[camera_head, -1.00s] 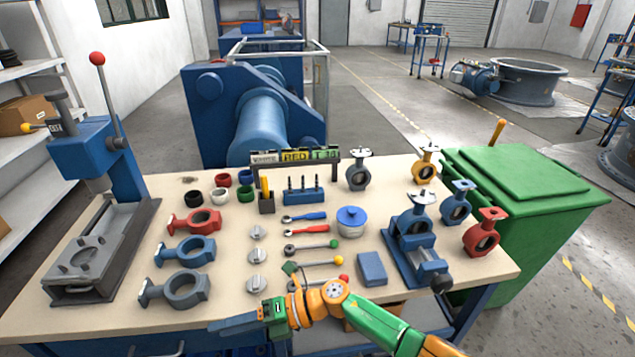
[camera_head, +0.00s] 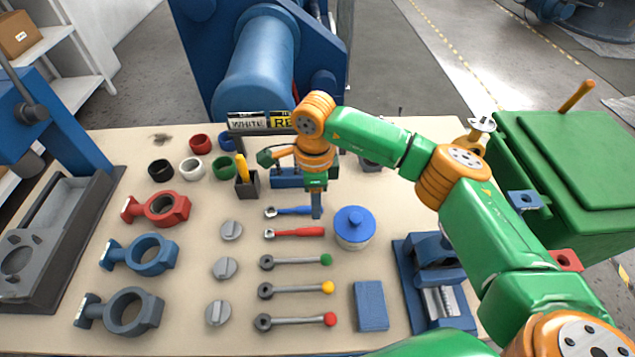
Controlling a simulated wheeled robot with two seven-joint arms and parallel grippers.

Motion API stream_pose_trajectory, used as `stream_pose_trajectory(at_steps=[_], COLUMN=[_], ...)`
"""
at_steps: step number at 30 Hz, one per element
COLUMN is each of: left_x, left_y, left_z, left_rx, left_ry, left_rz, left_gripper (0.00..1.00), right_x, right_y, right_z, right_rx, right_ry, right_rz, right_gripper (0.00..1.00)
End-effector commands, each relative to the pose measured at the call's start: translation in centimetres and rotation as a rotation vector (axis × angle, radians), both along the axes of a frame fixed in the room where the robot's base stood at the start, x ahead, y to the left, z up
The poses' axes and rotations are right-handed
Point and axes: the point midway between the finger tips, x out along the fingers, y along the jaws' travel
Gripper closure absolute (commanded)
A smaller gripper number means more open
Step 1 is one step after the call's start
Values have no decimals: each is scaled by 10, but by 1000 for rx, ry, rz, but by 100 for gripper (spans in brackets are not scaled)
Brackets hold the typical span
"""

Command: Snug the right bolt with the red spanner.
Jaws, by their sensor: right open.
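The red spanner (camera_head: 293,232) lies flat on the bench, its head to the left, just in front of a blue spanner (camera_head: 288,211). My right gripper (camera_head: 316,211) points down over the right end of the blue spanner, a little behind the red spanner's handle; its jaws are seen edge-on and hold nothing visible. The blue vise (camera_head: 430,255) stands at the right of the bench, partly behind my right arm. My left gripper is out of view.
Several levers with coloured knobs, including a green-knobbed one (camera_head: 296,261), lie in front. A blue-lidded pot (camera_head: 354,227) stands right of the spanners. Valve bodies (camera_head: 140,254) and grey discs (camera_head: 226,268) lie left. A sign rack (camera_head: 262,122) stands behind my gripper.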

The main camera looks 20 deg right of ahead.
Motion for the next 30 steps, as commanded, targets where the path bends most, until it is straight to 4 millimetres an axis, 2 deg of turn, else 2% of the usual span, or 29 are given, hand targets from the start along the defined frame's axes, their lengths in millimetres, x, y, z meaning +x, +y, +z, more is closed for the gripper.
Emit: stream_pose_trajectory(at_steps=[5,18,21,29,30], left_x=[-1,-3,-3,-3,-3], left_y=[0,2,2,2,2], left_z=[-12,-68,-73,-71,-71], left_rx=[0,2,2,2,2], left_ry=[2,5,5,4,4], left_rz=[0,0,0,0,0], left_gripper=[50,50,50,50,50], right_x=[0,-1,-1,-1,-1], right_y=[1,2,2,2,2], right_z=[-15,-86,-91,-89,-89], right_rx=[2,5,6,6,7], right_ry=[0,1,0,0,1], right_rz=[0,-1,-2,-2,-2], right_gripper=[57,57,57,57,68])
